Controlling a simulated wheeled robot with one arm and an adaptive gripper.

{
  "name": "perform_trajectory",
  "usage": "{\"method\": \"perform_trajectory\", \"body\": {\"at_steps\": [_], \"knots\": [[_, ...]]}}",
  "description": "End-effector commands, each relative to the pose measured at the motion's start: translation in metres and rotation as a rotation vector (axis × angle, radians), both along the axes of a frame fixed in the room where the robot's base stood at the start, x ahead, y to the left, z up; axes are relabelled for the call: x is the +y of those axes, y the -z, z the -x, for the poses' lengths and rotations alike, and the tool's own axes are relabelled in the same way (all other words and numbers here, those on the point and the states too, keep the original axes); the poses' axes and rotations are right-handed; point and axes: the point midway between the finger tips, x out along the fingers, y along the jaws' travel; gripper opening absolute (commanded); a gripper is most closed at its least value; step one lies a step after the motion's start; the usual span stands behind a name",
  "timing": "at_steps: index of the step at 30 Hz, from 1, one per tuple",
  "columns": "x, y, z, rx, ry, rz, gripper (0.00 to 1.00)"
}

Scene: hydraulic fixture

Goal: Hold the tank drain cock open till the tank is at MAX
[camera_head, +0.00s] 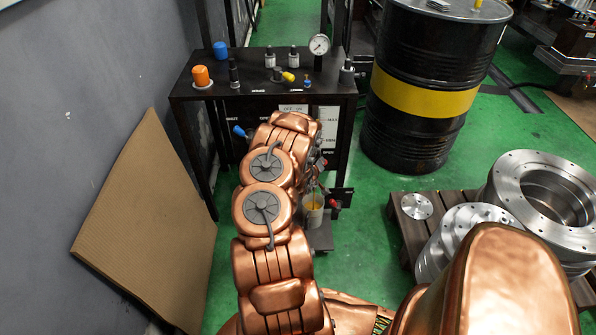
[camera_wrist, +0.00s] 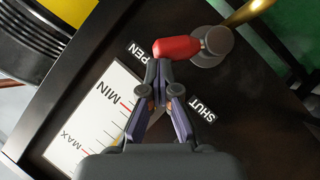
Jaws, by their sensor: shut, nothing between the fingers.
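The drain cock's red handle (camera_wrist: 178,47) shows in the wrist view, reaching left from a grey round hub (camera_wrist: 211,47). Its free end lies near the OPEN label (camera_wrist: 133,60); the SHUT label (camera_wrist: 201,108) is lower right. My gripper (camera_wrist: 158,66) is shut and empty, its fingertips just below the handle's free end. I cannot tell whether they touch it. The white level gauge (camera_wrist: 88,118) has MIN and MAX marks; its liquid level is not clear. In the head view my copper arm hides most of the cock and my gripper.
A dark bench (camera_head: 262,93) carries orange and blue caps and a dial gauge (camera_head: 319,44). A container with yellow contents (camera_head: 313,207) stands below. A black drum (camera_head: 415,140) and a pallet of metal flanges (camera_head: 540,190) are at right. A tan board (camera_head: 150,220) leans left.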

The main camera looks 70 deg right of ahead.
Motion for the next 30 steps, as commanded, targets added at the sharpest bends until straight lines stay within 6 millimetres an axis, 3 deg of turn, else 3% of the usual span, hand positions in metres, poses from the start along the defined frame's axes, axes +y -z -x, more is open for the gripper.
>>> {"method": "perform_trajectory", "body": {"at_steps": [23,30], "knots": [[-0.001,-0.002,0.0,0.0,0.0,0.004,0.0],[0.006,-0.016,-0.006,-0.001,-0.002,0.002,0.0]]}}
